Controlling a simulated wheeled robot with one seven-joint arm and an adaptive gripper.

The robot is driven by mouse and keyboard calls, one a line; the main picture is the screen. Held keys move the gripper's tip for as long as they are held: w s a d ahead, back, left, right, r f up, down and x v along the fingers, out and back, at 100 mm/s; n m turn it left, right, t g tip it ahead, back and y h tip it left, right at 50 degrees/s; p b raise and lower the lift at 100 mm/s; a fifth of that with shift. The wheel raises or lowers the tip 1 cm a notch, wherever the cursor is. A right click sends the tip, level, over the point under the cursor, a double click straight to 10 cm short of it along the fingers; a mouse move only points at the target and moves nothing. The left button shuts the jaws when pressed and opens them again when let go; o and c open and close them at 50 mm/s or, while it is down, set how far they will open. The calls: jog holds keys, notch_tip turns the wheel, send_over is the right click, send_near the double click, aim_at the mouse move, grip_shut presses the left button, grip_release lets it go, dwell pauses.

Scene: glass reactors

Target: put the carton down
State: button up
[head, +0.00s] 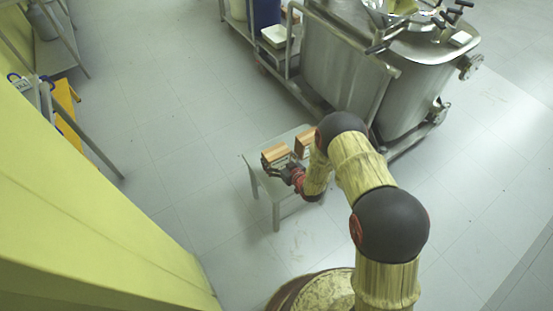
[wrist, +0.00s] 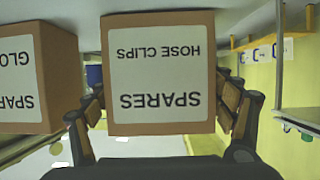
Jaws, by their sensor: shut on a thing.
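My gripper (head: 290,171) is shut on a brown carton (head: 275,155) at the left part of a small grey table (head: 262,181). In the wrist view, which is upside down, the held carton (wrist: 160,75) sits between the two fingers (wrist: 160,108). Its white label reads "SPARES HOSE CLIPS". Its base is close to the grey tabletop; I cannot tell whether it touches. A second carton (head: 304,146) stands on the table just right of it, partly behind my arm. It shows at the left of the wrist view (wrist: 62,60), labelled "SPARES GLO", the rest cut off.
A large steel reactor (head: 345,75) on a wheeled frame stands behind the table. A cart with a white box (head: 277,36) is beside it. A yellow-green wall (head: 70,200), a metal rack (head: 55,55) and a yellow object (head: 65,105) are at left. Floor left of the table is clear.

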jog(key=o, duration=1.3)
jog(key=shift+f, duration=0.1)
jog(key=shift+c, duration=0.2)
jog(key=shift+o, duration=0.3)
